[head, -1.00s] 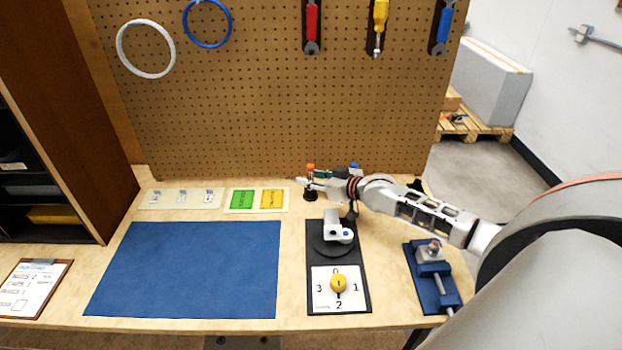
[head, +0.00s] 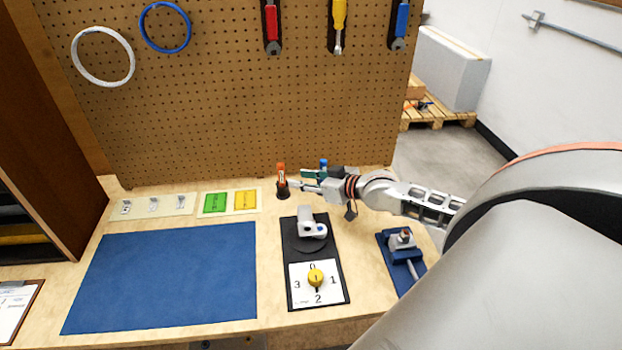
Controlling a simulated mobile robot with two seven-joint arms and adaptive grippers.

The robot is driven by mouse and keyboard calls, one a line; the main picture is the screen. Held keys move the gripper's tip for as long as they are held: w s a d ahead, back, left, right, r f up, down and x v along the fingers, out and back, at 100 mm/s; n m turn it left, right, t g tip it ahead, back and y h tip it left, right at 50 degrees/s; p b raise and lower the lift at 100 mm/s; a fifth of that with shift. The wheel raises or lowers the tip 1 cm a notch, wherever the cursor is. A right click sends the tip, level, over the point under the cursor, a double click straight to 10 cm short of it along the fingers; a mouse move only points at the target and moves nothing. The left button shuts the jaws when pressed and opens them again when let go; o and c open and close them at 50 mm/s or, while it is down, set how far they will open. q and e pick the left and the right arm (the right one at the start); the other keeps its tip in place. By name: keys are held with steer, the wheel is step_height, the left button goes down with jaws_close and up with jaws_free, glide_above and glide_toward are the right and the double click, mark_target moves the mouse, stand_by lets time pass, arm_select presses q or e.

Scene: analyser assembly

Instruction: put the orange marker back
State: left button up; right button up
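The orange marker (head: 281,171) stands upright in a small black holder (head: 283,192) at the back of the table, in front of the pegboard. My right gripper (head: 294,184) is just to the right of it, its fingertips pointing left at the marker's lower part. The marker's orange upper part shows clear of the fingers. The fingers are too small to tell their opening or whether they touch the marker. My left gripper is out of view.
A blue-topped item (head: 323,163) stands behind my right gripper. A black dial plate (head: 303,251) and a blue vise (head: 404,257) are in front of my arm. Green (head: 215,203) and yellow (head: 246,199) cards lie left. The blue mat (head: 165,275) is bare.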

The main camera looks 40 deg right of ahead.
steer(key=shift+v, duration=1.65)
